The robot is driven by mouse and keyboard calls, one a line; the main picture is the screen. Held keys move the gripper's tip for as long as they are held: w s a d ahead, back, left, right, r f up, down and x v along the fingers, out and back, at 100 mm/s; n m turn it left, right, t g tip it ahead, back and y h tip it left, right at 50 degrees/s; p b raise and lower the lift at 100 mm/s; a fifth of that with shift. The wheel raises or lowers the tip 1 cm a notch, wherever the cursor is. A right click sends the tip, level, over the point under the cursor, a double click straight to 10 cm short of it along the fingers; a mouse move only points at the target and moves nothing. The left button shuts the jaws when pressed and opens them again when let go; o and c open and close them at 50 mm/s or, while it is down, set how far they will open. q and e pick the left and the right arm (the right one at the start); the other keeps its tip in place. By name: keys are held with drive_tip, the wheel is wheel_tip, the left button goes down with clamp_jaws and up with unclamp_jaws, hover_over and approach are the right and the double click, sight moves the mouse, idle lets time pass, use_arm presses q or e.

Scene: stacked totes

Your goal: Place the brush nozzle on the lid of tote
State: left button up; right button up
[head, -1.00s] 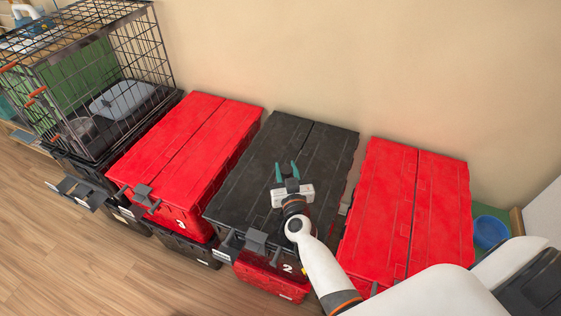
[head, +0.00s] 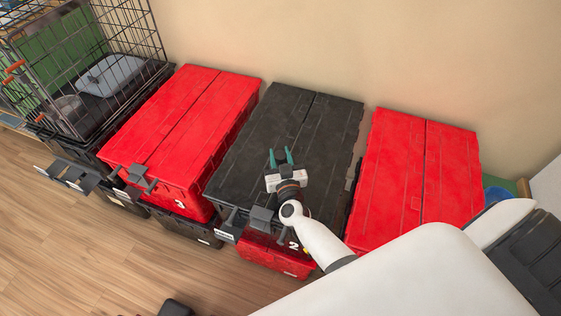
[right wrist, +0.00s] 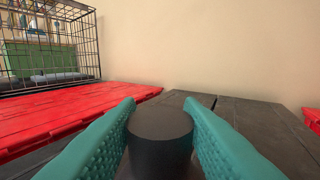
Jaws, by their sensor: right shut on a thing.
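My right gripper (head: 280,157) is over the black tote lid (head: 325,125), with its teal fingers pointing toward the wall. In the right wrist view the fingers (right wrist: 161,125) are shut on a dark cylindrical thing, which I take as the brush nozzle (right wrist: 160,124); only its round end and upper side show. It is hard to make out against the dark lid in the head view. I cannot tell whether it touches the lid. My left gripper is not in view.
A red-lidded tote (head: 165,115) marked 3 stands to the left and another red tote (head: 415,180) to the right. A wire cage (head: 130,40) stands on dark totes at far left. A blue bowl (head: 492,195) is partly hidden at right. The wall is close behind.

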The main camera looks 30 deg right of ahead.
drive_tip(key=shift+f, duration=0.75)
drive_tip(key=shift+f, duration=0.1)
drive_tip(key=o, duration=1)
drive_tip(key=shift+c, duration=0.2)
drive_tip(key=shift+s, duration=0.3)
drive_tip(key=v, duration=1.1)
drive_tip(key=shift+s+a+p, duration=0.1)
drive_tip(key=shift+s+p, duration=0.1)
drive_tip(key=shift+p, duration=0.15)
